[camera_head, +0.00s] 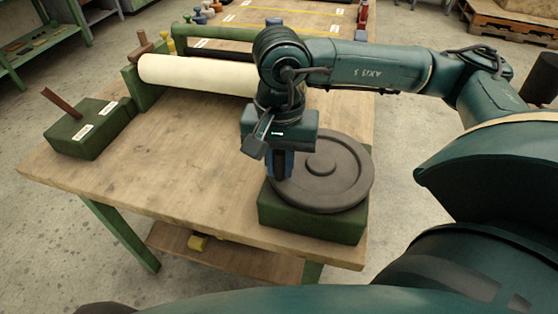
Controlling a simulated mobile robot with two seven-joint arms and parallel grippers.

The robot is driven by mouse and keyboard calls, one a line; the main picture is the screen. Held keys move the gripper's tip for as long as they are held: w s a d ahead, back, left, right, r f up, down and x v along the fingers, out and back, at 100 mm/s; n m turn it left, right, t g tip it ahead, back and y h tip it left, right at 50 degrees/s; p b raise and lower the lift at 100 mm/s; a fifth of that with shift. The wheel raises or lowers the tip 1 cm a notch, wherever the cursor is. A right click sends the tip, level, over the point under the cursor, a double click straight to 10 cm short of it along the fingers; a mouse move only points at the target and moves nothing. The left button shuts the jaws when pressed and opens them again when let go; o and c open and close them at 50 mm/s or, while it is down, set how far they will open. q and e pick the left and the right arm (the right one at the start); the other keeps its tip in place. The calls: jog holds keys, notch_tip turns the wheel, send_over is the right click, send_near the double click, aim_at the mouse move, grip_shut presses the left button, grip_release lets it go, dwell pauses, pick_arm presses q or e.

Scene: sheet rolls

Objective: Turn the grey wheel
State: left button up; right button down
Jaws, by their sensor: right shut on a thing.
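The grey wheel (325,188) is a dark grey disc with a round hub in its middle. It lies flat on a green block (315,219) at the near right corner of the wooden table (170,160). My right gripper (281,166) points down at the wheel's left rim. It is shut there, apparently on the wheel's edge or a handle on it, and its fingers hide what exactly it grips. My left gripper is not in view.
A cream roll (195,74) in a green stand lies at the back of the table. A green box with a brown lever (90,127) stands at the left. Green shelves (38,45) stand far left. The table's middle is clear.

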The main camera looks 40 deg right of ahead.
jog(key=c, duration=1.3)
grip_release()
notch_tip(320, 180, up, 13)
jog(key=shift+r+p, duration=0.15)
jog(key=shift+p, duration=0.2)
